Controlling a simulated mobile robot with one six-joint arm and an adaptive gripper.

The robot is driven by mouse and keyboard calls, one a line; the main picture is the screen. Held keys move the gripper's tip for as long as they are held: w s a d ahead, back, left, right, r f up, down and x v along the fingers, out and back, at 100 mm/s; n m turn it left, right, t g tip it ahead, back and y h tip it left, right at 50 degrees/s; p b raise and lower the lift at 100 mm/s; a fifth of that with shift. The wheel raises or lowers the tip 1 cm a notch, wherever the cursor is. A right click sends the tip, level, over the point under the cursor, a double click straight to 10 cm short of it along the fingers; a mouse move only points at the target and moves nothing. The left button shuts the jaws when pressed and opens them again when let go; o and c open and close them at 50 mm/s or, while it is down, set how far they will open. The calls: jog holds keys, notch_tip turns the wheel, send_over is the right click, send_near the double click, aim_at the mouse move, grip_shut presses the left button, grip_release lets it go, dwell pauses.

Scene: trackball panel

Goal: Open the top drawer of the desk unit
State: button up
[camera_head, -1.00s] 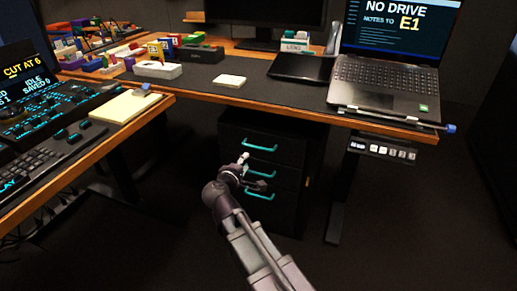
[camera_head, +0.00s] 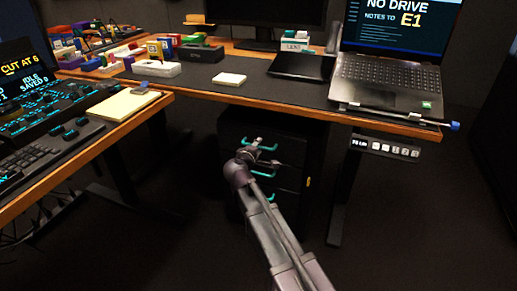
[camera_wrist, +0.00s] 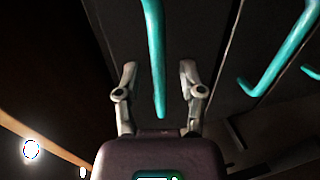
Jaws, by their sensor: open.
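The black desk unit (camera_head: 302,140) stands under the desk, with several drawers one above another and teal bar handles. The top drawer's handle (camera_head: 262,145) shows just past my gripper (camera_head: 262,152) in the head view. In the wrist view, a teal handle (camera_wrist: 155,55) lies between the two open fingers of my gripper (camera_wrist: 157,80), its lower end reaching near the palm. I cannot tell whether the fingers touch it. A second drawer handle (camera_wrist: 285,50) shows to the right. The top drawer looks shut. My arm hides part of the lower drawers.
The desk edge (camera_head: 300,113) overhangs the unit. A desk leg (camera_head: 343,195) stands to the right, and the control desk (camera_head: 85,145) is at the left. A laptop (camera_head: 385,90) is on top. The floor in front is clear.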

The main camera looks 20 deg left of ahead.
jog(key=shift+w, duration=0.25)
jog(key=shift+c, duration=0.2)
grip_shut()
jog(key=shift+s, duration=0.15)
